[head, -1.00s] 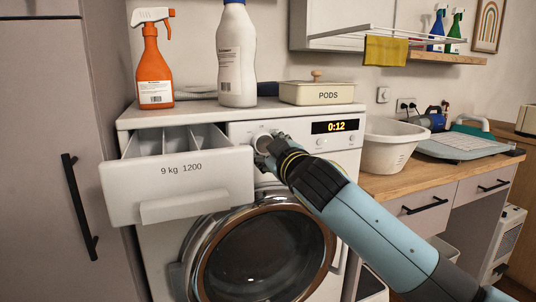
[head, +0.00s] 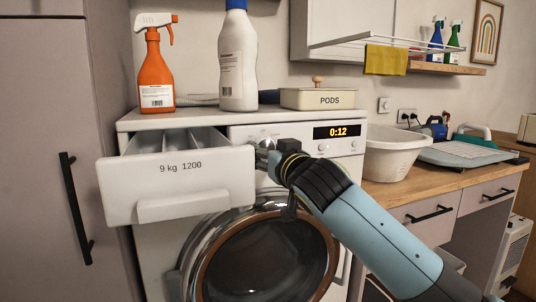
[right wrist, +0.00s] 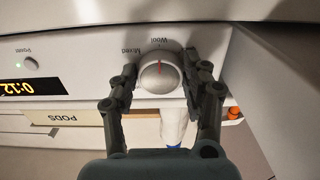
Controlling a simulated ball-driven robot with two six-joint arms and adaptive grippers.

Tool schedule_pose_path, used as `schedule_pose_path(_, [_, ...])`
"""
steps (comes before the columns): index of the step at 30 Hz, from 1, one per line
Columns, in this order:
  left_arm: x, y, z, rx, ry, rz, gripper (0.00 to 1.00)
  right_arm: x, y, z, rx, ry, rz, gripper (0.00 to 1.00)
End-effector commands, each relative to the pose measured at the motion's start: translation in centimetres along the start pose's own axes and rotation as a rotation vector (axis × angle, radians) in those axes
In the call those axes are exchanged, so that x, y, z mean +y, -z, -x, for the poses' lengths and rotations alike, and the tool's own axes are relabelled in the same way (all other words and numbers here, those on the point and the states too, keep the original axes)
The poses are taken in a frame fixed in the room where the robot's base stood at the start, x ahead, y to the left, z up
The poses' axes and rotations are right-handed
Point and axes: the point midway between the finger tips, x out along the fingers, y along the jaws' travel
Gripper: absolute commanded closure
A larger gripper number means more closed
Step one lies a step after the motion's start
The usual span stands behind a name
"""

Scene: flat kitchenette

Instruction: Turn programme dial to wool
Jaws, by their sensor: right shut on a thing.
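The washing machine (head: 150,232) stands with its detergent drawer (head: 178,182) pulled out. My right gripper (head: 266,152) is at the control panel, just right of the drawer, and hides the programme dial in the head view. In the right wrist view, the round silver programme dial (right wrist: 160,76) sits between the two fingers of my right gripper (right wrist: 161,78), which are shut on its sides. The dial's red mark points up toward the Wool label (right wrist: 162,42). The Mixed label (right wrist: 130,50) is to its left. My left gripper is out of view.
The open drawer juts out close beside my right gripper. An orange spray bottle (head: 155,75), a white bottle (head: 237,60) and the PODS box (head: 318,98) stand on the machine. The display (head: 337,131) reads 0:12. A white basin (head: 391,150) stands on the counter at right.

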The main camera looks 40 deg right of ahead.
Motion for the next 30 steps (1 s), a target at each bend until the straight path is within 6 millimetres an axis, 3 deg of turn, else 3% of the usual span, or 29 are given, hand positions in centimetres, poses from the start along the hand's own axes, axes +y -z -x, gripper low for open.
schedule_pose_path(12, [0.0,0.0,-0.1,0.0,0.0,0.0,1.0,0.0,-0.4,0.0,-0.009,-0.002,-0.007,0.85])
schedule_pose_path(13, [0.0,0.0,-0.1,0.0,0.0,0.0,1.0,0.0,-0.4,0.0,-0.009,-0.002,-0.007,0.5])
schedule_pose_path(17, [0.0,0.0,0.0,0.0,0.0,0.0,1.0,0.0,-0.3,0.0,-0.007,-0.001,-0.007,0.33])
schedule_pose_path(26, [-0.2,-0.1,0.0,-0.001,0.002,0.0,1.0,0.0,-0.1,0.1,-0.003,0.0,-0.006,0.3])
schedule_pose_path(30, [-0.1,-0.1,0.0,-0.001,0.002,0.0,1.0,0.0,-0.2,1.4,-0.003,0.0,-0.005,0.3])
